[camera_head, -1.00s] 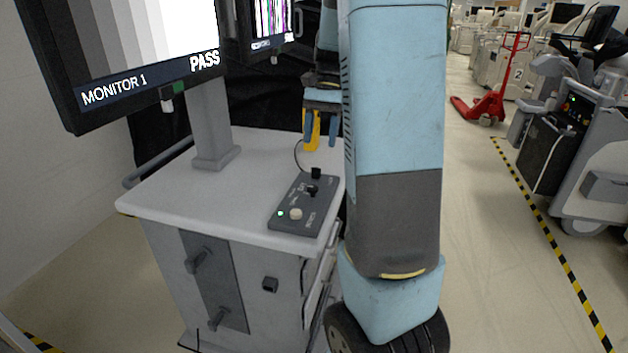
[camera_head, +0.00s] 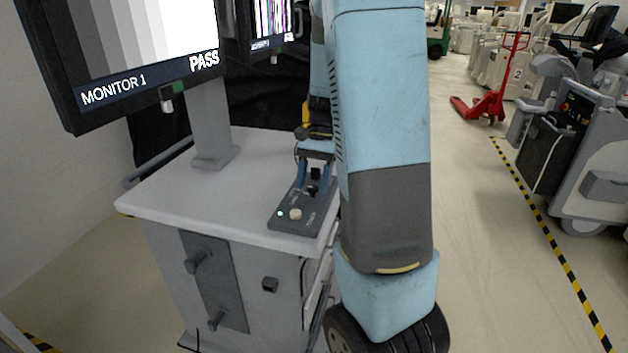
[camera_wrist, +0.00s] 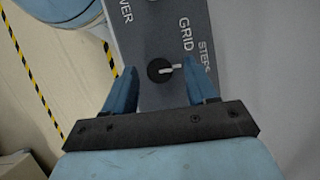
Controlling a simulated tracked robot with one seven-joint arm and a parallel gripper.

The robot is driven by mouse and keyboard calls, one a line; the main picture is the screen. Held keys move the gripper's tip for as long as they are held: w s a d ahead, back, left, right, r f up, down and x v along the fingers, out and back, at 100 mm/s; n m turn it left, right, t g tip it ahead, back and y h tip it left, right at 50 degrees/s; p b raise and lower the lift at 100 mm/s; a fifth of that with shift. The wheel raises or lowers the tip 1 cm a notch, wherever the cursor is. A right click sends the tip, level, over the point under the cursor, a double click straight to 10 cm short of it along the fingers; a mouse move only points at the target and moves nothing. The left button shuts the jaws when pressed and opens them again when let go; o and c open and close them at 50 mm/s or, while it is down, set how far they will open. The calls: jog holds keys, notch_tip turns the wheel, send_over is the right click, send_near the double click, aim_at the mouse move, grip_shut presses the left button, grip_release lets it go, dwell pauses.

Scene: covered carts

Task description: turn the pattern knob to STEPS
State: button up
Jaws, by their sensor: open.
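The pattern knob is a small black round knob (camera_wrist: 158,71) with a white pointer, on the grey control panel (camera_head: 297,224). In the wrist view its pointer aims right, roughly at the lower part of the STEPS lettering (camera_wrist: 204,57); the GRID lettering (camera_wrist: 186,33) is above it. I cannot tell the exact setting. My gripper (camera_wrist: 160,80) is open, with one blue finger on each side of the knob and gaps showing. In the head view my gripper (camera_head: 314,178) is low over the panel's far part, around the dark knob; contact is not visible.
The panel lies on the white cart top (camera_head: 175,195) near its right edge. A white button (camera_head: 295,214) and a lit green lamp (camera_head: 280,213) are at its near end. Monitor 1 (camera_head: 125,50), reading PASS with grey bars, stands at left.

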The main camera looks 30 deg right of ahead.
jog(key=shift+c, duration=0.3)
jog(key=c, duration=1)
jog(key=shift+n, duration=0.5)
jog(key=o, duration=1.1)
jog(key=shift+c, duration=0.2)
jog(key=shift+w+r, duration=0.1)
jog(key=shift+r, duration=0.05)
jog(key=v, duration=1.3)
jog(key=shift+w+r, duration=0.2)
jog(key=shift+r, duration=0.05)
jog(key=shift+a, duration=0.15)
